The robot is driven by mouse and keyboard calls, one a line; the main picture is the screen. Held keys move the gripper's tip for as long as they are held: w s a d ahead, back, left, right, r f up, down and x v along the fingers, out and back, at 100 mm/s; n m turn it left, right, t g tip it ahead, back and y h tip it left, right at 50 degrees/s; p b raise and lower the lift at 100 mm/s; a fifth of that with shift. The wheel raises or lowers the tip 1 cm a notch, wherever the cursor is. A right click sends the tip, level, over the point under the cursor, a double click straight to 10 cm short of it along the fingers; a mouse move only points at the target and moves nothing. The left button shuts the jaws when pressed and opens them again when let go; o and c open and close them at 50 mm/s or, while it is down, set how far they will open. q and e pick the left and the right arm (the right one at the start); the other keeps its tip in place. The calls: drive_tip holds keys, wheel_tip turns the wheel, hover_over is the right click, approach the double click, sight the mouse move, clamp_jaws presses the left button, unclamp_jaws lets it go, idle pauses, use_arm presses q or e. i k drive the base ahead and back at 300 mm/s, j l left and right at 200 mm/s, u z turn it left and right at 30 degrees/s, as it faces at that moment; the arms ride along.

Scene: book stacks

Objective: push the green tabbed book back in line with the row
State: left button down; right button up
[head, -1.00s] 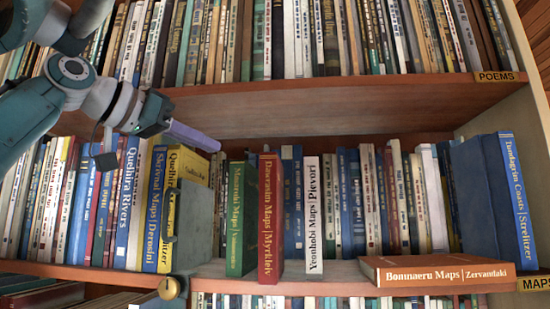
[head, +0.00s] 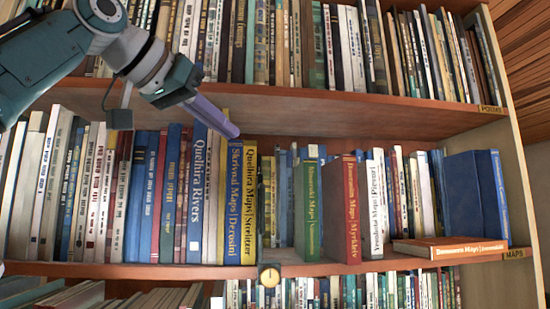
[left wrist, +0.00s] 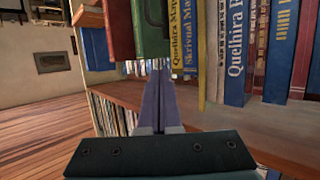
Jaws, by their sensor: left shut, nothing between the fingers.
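The green book (head: 313,212) stands upright on the middle shelf in the head view, its spine and left cover showing; it stands forward of the books behind it. It also shows at the top of the left wrist view (left wrist: 151,40), with a dark shape on its face. The red book (head: 350,208) stands beside it, also forward. My left gripper (head: 236,131) is shut and empty, its purple fingers pointing right and down near the tops of the blue and yellow books, up and left of the green book. In the left wrist view its fingertips (left wrist: 158,75) appear just below the green book; contact cannot be told.
A yellow book (head: 250,200) stands left of the green book, past a gap. An orange book (head: 455,249) lies flat on the shelf at right. The upper shelf board (head: 350,112) runs above the row.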

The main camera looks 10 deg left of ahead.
sight(306, 187)
drive_tip(key=i+l, duration=0.55)
drive_tip(key=i, duration=0.2)
drive_tip(key=k+j, duration=0.65)
drive_tip(key=k, duration=0.65)
